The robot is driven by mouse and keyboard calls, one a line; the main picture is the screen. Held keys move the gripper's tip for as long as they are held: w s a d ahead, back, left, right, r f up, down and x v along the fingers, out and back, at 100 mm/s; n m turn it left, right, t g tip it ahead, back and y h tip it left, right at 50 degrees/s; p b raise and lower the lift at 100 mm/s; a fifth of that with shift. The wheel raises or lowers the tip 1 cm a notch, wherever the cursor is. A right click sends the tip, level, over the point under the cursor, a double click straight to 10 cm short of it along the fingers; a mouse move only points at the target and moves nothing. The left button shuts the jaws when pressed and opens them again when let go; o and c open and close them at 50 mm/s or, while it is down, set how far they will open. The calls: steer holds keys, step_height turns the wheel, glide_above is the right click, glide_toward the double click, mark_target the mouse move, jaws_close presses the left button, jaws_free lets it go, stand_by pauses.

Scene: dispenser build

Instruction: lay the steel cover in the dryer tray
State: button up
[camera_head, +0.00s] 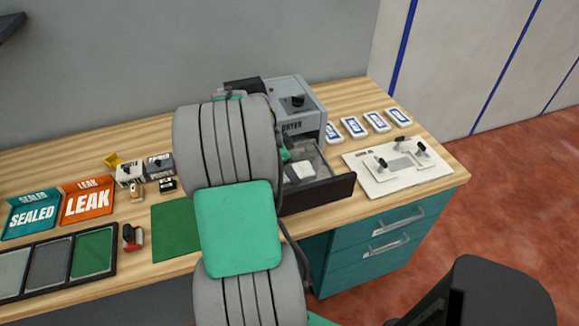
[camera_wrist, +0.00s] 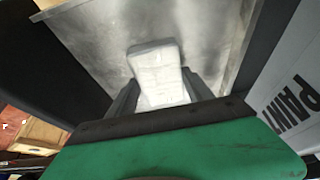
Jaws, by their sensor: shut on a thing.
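The grey dryer (camera_head: 297,98) stands at the back of the bench with its dark-fronted tray (camera_head: 334,187) pulled open. The tray's bare metal floor (camera_wrist: 100,35) fills the upper wrist view. My gripper (camera_wrist: 162,84) is shut on a pale, block-like piece, which I take to be the steel cover (camera_wrist: 158,72). The cover is held over the tray floor; I cannot tell whether it touches it. A pale piece in the tray in the head view, apparently the same cover (camera_head: 302,169), is partly hidden. My arm hides most of my gripper there.
A white board with black-knobbed parts (camera_head: 397,165) lies right of the tray, with several blue-and-white cards (camera_head: 376,121) behind it. Left are a green mat (camera_head: 174,231), a red-and-black item (camera_head: 133,237), and the LEAK (camera_head: 88,202) and SEALED (camera_head: 33,215) bins. Lettering on the dryer's side (camera_wrist: 292,98) is close to my gripper.

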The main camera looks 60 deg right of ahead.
steer(key=shift+f, duration=0.1)
steer(key=o, duration=1.5)
steer(key=shift+r, duration=0.3)
steer(key=v, duration=1.2)
steer(key=w+a+n+t, duration=0.3)
steer(key=w+a+n, duration=0.6)
steer(key=a, duration=0.3)
steer(key=a+f+n+t+y, duration=0.1)
steer(key=a+n, duration=0.5)
steer(key=a, duration=0.3)
steer(key=a+f+n+t+y, duration=0.1)
steer(key=a+n, duration=0.5)
steer(key=a, duration=0.4)
steer(key=a+f+n+t+y, duration=0.1)
steer(key=a+n, duration=0.5)
steer(key=a, duration=0.3)
steer(key=shift+w+a+f+t, duration=0.1)
steer(key=shift+w+a+t, duration=0.05)
steer(key=shift+t, duration=0.15)
